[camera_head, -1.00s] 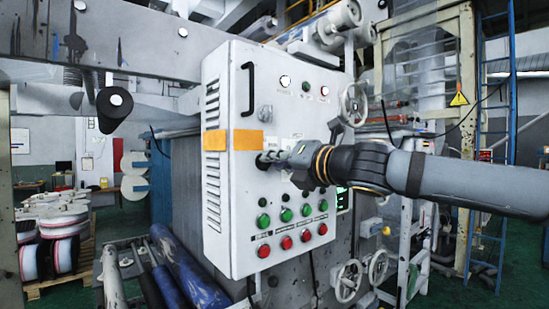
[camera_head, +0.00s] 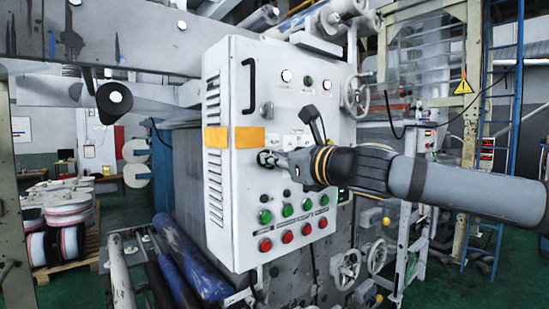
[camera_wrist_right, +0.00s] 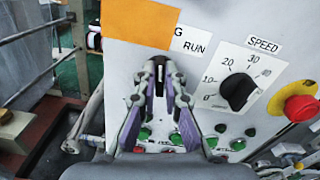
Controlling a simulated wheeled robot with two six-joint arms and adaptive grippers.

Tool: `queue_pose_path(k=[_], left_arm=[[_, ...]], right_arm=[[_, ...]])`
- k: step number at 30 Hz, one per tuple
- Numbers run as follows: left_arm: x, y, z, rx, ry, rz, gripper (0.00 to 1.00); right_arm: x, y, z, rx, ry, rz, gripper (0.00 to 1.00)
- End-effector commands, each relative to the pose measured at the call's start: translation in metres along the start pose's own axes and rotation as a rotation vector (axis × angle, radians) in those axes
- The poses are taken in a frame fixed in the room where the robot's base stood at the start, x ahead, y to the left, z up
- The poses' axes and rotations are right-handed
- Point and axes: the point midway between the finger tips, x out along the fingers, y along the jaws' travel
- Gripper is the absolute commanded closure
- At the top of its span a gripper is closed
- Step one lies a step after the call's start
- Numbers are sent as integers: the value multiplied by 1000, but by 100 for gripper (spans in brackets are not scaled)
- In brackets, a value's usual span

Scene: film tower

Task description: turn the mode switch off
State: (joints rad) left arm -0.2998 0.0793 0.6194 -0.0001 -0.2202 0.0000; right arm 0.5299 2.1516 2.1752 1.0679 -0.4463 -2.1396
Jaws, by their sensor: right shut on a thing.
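The white control panel (camera_head: 228,80) stands in front of me. My right gripper (camera_head: 268,158) reaches in from the right to its face, just below the orange plate. In the right wrist view the right gripper (camera_wrist_right: 160,72) has its fingertips closed on a small black switch knob (camera_wrist_right: 160,87), which I take for the mode switch. The fingers hide most of the knob, so its exact angle is hard to tell. A label reading "RUN" (camera_wrist_right: 195,47) is right of the fingertips, its left part cut by the orange plate. My left gripper is not in view.
An orange plate (camera_wrist_right: 140,22) sits just above the fingers. A black speed knob (camera_wrist_right: 238,90) and a red emergency button (camera_wrist_right: 301,109) are to the right. Green buttons (camera_head: 287,210) and red buttons (camera_head: 287,236) line the panel below. A handwheel (camera_head: 355,96) is at the panel's right.

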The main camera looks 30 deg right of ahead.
Motion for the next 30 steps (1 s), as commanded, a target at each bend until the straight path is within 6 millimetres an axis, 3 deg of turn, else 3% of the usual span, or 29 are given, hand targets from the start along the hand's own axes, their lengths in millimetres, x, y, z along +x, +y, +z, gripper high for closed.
queue_pose_path(k=[15, 30], left_arm=[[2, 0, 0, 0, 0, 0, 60], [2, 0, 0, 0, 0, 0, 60]], right_arm=[[0, 3, -1, -421, 0, 1, 100], [0, 4, -1, -575, 1, 1, 100]])
